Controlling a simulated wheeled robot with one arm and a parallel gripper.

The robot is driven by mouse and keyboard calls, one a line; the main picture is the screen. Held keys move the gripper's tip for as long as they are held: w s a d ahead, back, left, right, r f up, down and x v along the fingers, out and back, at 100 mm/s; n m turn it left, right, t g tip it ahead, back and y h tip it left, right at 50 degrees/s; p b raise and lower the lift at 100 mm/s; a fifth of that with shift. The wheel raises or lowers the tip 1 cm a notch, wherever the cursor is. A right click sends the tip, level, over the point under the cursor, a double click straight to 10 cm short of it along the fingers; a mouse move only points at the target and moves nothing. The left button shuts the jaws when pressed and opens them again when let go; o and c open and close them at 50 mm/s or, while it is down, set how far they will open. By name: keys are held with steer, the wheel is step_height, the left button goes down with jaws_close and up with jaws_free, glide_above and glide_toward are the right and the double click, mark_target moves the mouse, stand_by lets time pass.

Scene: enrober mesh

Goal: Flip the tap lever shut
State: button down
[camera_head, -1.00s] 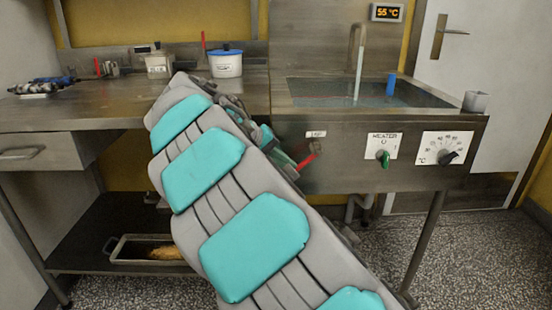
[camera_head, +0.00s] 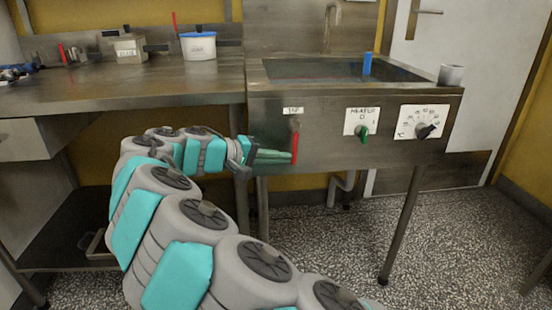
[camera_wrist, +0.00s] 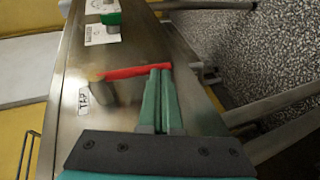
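The red tap lever (camera_head: 295,147) hangs straight down below the "TAP" label (camera_head: 293,111) on the steel front panel. It also shows in the wrist view (camera_wrist: 130,72). My gripper (camera_head: 291,157) has green fingers pressed together, with nothing seen between them. Its tips are at the lever's lower end from the left side, touching or very close; I cannot tell which. In the wrist view the fingertips (camera_wrist: 160,70) lie beside the lever's free end. The spout (camera_head: 331,25) above the sink shows no water stream.
The heater knob (camera_head: 363,134) is green and the temperature dial (camera_head: 427,131) is black, both right of the lever. The sink (camera_head: 300,70) holds a blue object (camera_head: 367,64). A grey cup (camera_head: 451,75) stands at the right edge. The counter (camera_head: 120,91) is left.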

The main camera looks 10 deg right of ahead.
steer(key=shift+d+f, duration=0.15)
steer(key=shift+d, duration=0.05)
stand_by(0.6)
steer(key=shift+a, duration=0.1)
steer(key=s+a+b, duration=0.1)
steer(key=s+a, duration=0.3)
steer(key=a, duration=0.9)
steer(key=shift+a, duration=0.2)
